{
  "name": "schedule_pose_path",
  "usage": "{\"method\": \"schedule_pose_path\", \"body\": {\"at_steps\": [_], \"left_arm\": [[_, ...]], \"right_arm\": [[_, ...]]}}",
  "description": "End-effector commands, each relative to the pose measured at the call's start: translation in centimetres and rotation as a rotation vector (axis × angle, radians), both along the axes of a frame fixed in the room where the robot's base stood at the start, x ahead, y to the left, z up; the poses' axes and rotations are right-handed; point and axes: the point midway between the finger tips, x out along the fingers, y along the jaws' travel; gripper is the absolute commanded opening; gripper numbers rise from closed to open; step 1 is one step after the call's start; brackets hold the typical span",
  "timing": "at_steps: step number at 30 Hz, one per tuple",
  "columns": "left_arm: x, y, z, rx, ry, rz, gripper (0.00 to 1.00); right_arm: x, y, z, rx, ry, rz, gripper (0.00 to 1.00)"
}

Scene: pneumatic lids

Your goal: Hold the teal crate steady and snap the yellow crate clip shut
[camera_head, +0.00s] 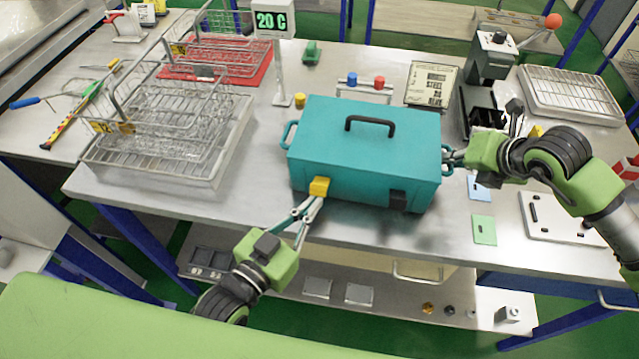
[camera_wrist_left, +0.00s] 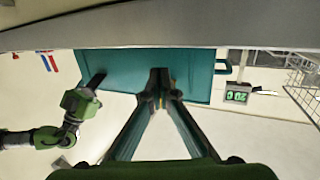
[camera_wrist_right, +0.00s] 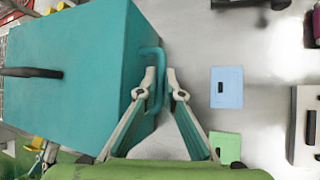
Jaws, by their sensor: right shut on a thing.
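The teal crate (camera_head: 350,150) stands closed on the steel table, with a black handle (camera_head: 370,122) on its lid. The yellow crate clip (camera_head: 319,187) is at the left of its front face; whether it is latched I cannot tell. My left gripper (camera_head: 314,202) has its fingertips together at the clip's lower edge. In the left wrist view the fingers (camera_wrist_left: 160,85) meet in front of the crate, with a sliver of yellow behind. My right gripper (camera_head: 455,157) is shut on the crate's right side handle (camera_wrist_right: 154,75), which shows between its fingers (camera_wrist_right: 160,84).
A black clip (camera_head: 398,200) is on the front right of the crate. Wire baskets in a steel tray (camera_head: 215,180) stand to the left. A display post (camera_head: 278,75) stands behind. A blue card (camera_head: 479,187) and a green card (camera_head: 484,230) lie to the right.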

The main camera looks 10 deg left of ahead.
Motion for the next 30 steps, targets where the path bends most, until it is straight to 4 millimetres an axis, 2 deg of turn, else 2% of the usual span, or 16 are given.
{"method": "schedule_pose_path", "body": {"at_steps": [30], "left_arm": [[0.0, 0.01, 0.62, 0.0, 0.0, 0.0, 0.0]], "right_arm": [[0.07, -0.06, 0.08, 0.0, -0.001, -0.002, 0.0]]}}
